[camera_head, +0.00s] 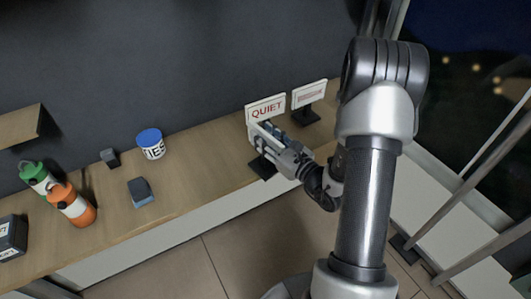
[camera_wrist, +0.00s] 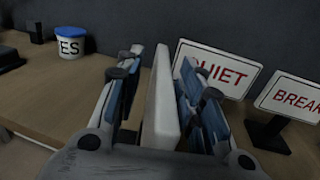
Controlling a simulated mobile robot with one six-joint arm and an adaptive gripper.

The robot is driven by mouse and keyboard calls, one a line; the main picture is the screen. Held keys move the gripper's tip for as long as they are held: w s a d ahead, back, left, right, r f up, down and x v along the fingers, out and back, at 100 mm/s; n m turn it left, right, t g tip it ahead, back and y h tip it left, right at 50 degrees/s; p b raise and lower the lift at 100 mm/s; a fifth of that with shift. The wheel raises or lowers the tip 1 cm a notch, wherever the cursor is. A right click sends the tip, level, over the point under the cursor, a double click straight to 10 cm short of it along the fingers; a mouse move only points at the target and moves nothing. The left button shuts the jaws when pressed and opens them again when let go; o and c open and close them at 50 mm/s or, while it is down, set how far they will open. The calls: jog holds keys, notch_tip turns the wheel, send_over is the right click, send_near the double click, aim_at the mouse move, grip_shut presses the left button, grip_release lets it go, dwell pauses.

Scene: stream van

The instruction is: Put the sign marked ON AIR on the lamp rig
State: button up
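A white sign panel (camera_wrist: 162,105) stands between the two fingers of my gripper (camera_wrist: 160,75) in the wrist view, seen nearly edge-on. Its lettering cannot be read, so I cannot tell whether it says ON AIR. The fingers are spread on both sides of it, with a gap on the left. In the head view my gripper (camera_head: 270,137) is low over the counter, and a black base (camera_head: 263,168) shows just below it. The QUIET sign (camera_head: 266,108) stands upright behind, also in the wrist view (camera_wrist: 222,72). No lamp rig is clearly identifiable.
Another sign with red text (camera_head: 309,94) stands right of QUIET; the wrist view shows BREAK (camera_wrist: 293,100). Along the wooden counter (camera_head: 205,150) are a blue-lidded tub (camera_head: 151,147), a blue-grey block (camera_head: 141,192), a small dark block (camera_head: 110,158), and orange (camera_head: 75,207) and green (camera_head: 35,175) bottles.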

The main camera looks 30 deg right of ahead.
jog(key=shift+c, duration=0.6)
grip_shut()
